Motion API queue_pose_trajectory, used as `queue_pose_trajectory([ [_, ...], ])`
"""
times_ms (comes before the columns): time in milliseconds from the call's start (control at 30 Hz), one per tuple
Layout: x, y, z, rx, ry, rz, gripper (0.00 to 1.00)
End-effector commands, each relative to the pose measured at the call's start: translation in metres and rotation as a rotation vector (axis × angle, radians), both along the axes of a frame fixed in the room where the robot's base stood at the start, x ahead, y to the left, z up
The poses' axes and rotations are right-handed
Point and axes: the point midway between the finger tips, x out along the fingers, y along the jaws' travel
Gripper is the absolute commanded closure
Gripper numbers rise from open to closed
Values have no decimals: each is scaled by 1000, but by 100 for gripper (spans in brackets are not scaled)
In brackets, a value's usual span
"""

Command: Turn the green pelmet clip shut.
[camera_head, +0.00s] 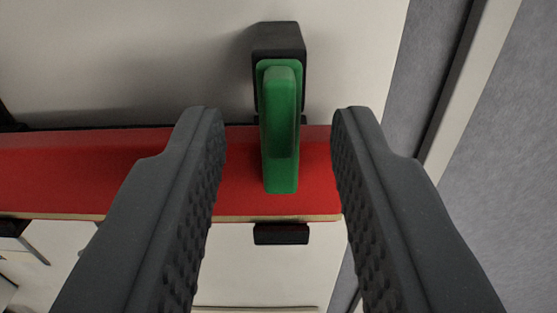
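The green pelmet clip (280,130) is a long green lever on a black block (278,42), in the middle of the camera view. Its lever points straight down in the picture, across the red pelmet strip (110,168). My gripper (279,125) is open, with one finger on the left of the lever and one on the right. A visible gap lies between the lever and each finger, and neither seems to touch it. The depth of the fingertips relative to the lever is hard to tell.
A small black bracket (281,234) sits just below the red strip's lower edge. A pale panel (140,60) lies behind the clip. On the right are a grey surface (510,170) and a pale strip with a dark edge (470,90). Dark thin parts show at lower left.

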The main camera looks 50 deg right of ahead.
Motion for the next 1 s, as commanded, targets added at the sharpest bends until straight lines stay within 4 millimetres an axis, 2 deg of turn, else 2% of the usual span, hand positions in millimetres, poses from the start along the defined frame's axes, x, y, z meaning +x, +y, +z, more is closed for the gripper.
queue_pose_trajectory([
  [700,-77,90,-1,-4,-3,1,69],
  [833,-84,98,-1,-3,-3,0,69],
  [1000,-85,99,-1,-1,-1,0,69],
])
